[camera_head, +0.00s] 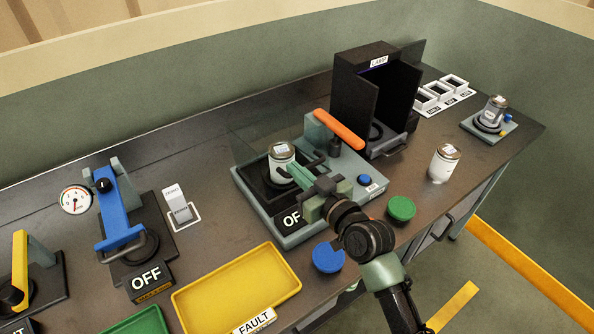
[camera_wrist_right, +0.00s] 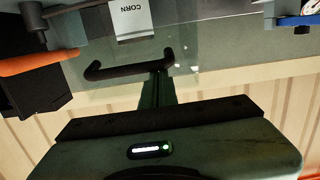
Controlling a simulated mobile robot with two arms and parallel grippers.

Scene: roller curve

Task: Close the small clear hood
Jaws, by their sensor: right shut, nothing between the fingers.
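The small clear hood (camera_head: 258,137) belongs to the grey-green station with an OFF sign (camera_head: 291,219). Its pane is faint, and I cannot tell its exact angle. A white can (camera_head: 282,163) with a metal lid stands on the station's dark plate. In the right wrist view the hood's black bar handle (camera_wrist_right: 128,69) crosses the clear pane. My right gripper (camera_head: 292,170) is shut and empty, at the handle beside the can. Its fingers (camera_wrist_right: 158,78) overlap the handle's right part in the wrist view; contact is unclear. My left gripper is not in view.
An orange lever (camera_head: 339,129) rises behind the handle, and a blue button (camera_head: 364,180) is to the right. A black LAMP box (camera_head: 352,95) stands behind. A yellow tray (camera_head: 237,288), blue disc (camera_head: 327,257) and green disc (camera_head: 401,208) lie near the front edge.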

